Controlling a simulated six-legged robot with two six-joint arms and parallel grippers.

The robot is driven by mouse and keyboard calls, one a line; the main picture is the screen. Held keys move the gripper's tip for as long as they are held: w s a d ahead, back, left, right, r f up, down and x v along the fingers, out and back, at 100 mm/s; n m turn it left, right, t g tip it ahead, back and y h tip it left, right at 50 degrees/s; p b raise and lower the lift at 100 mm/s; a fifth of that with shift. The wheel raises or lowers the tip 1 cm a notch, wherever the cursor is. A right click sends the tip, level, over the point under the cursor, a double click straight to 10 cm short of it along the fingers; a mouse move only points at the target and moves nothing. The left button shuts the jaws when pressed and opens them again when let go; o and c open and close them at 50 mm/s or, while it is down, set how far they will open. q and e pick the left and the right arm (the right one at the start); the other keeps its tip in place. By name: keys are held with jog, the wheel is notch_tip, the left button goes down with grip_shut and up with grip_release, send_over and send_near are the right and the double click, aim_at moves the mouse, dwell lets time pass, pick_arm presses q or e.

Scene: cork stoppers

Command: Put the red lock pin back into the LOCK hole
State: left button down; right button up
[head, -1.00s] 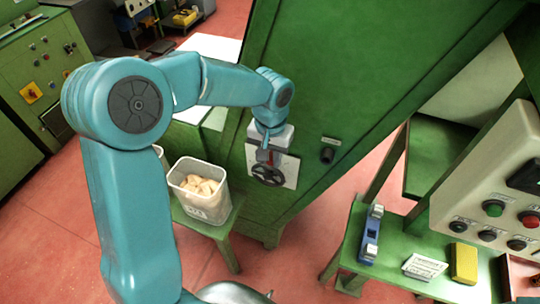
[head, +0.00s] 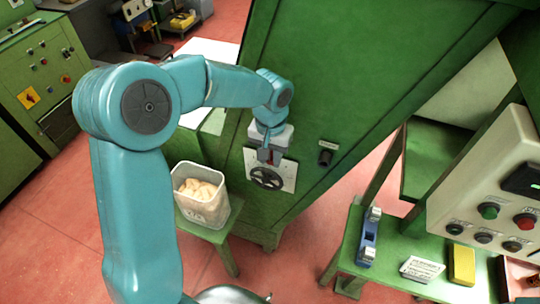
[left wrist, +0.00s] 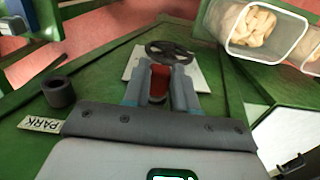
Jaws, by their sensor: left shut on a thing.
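My left gripper (head: 270,158) is shut on the red lock pin (left wrist: 159,80), which shows between the two fingers in the left wrist view. The gripper is in front of the green cabinet, at the upper part of a white plate (head: 288,178). A dark handwheel (head: 266,179) sits on this plate, just below the fingers; it also shows in the left wrist view (left wrist: 170,51). I see no LOCK hole or label; the gripper covers part of the plate. I cannot tell whether the pin's tip touches the plate. My right gripper is not in view.
A black socket (head: 325,157) with a PARK label (left wrist: 40,125) stands out from the cabinet, right of the plate. A bin of corks (head: 201,203) stands on a green stool at lower left. A green bench (head: 345,240) and a control box (head: 480,200) are at right.

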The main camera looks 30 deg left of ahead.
pick_arm(q)
jog(key=c, duration=0.8)
grip_release()
jog(key=shift+w, duration=0.1)
notch_tip(320, 180, up, 16)
jog(key=shift+r, duration=0.2)
